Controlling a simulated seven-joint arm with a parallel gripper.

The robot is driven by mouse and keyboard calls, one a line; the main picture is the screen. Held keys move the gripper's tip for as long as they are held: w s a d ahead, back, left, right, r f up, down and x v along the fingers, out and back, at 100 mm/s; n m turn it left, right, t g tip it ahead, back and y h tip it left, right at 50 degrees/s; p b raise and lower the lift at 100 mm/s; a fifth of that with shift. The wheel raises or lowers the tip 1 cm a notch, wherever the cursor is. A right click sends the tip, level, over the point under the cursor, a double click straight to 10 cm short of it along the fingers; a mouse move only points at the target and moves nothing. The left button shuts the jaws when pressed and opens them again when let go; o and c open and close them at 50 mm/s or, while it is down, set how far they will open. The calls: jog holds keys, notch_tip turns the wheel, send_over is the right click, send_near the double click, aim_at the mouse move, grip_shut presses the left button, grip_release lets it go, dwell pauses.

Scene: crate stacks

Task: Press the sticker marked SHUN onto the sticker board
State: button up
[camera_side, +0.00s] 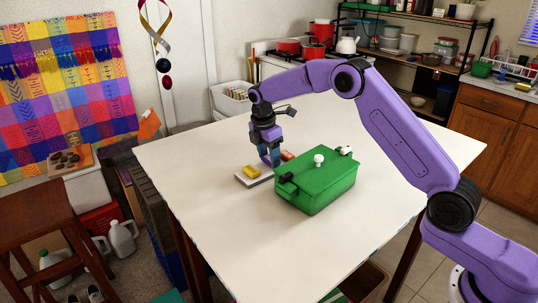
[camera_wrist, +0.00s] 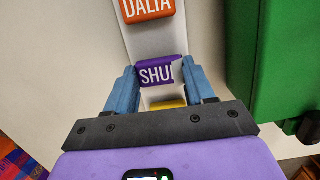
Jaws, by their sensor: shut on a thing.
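The purple sticker marked SHUN (camera_wrist: 155,73) is between my fingers in the wrist view, its last letter partly covered by the right finger. My gripper (camera_wrist: 161,80) is shut on it; in the side view my gripper (camera_side: 270,160) points down at the white board. The pale board (camera_wrist: 150,48) runs beneath the sticker, and its front edge shows in the side view (camera_side: 244,181). An orange sticker marked DALIA (camera_wrist: 148,9) and a yellow sticker (camera_wrist: 168,104) lie along it, either side of SHUN. I cannot tell whether SHUN touches the board.
A green lidded box (camera_side: 318,188) with a white knob (camera_side: 319,159) stands close to the right of my gripper; it also shows in the wrist view (camera_wrist: 275,60). The white table (camera_side: 240,235) is clear in front and to the left. Shelves and a stove are behind.

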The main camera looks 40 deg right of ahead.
jog(key=shift+f, duration=0.5)
dwell(0.6)
jog(key=o, duration=1.1)
jog(key=shift+r, duration=0.1)
jog(key=shift+r, duration=2.9)
